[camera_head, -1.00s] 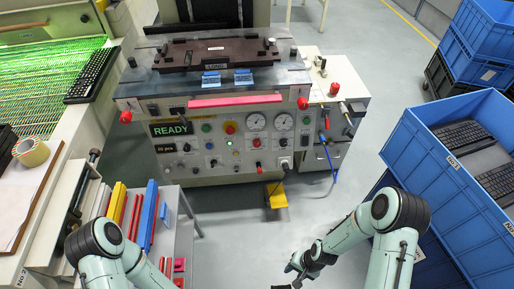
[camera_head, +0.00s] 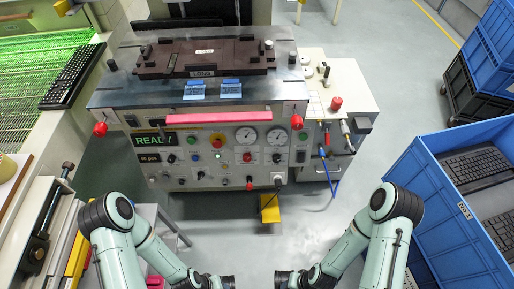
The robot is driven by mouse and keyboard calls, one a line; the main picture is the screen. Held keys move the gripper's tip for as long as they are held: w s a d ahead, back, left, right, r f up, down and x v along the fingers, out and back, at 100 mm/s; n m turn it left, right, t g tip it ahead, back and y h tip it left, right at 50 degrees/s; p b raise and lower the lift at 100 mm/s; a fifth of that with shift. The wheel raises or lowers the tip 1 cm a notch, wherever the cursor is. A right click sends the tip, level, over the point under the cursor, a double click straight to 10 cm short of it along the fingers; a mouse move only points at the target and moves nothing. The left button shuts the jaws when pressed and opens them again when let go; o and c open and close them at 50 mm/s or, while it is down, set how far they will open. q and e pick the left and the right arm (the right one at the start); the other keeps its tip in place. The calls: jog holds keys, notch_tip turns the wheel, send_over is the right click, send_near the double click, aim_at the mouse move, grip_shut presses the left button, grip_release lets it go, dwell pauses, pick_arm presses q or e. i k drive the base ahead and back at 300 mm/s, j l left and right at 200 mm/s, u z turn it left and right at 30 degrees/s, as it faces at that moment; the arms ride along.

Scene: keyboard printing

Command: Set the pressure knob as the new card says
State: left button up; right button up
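The printing machine's front panel (camera_head: 215,180) faces me in the middle, with two round gauges, the left gauge (camera_head: 246,135) and the right gauge (camera_head: 276,137). A red knob (camera_head: 248,158) and a dark knob (camera_head: 277,158) sit below them. Which one is the pressure knob is too small to read. Two blue cards (camera_head: 194,90) (camera_head: 231,89) lie on the machine's front ledge; their writing is unreadable. My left gripper (camera_head: 222,283) and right gripper (camera_head: 287,282) are at the bottom edge, apart from the panel. Their fingertips are cut off or unclear.
A pink-red bar (camera_head: 219,118) runs across the panel's upper edge. A yellow pedal (camera_head: 270,208) stands on the floor below. Blue crates (camera_head: 440,200) with keyboards stand at right.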

aim_at(246, 156)
jog(key=i+l+u, duration=0.55)
jog(key=l+u, duration=0.2)
jog(key=k+u, duration=0.15)
jog(key=u, duration=0.7)
jog(key=i, duration=0.15)
jog(key=l+u, duration=0.05)
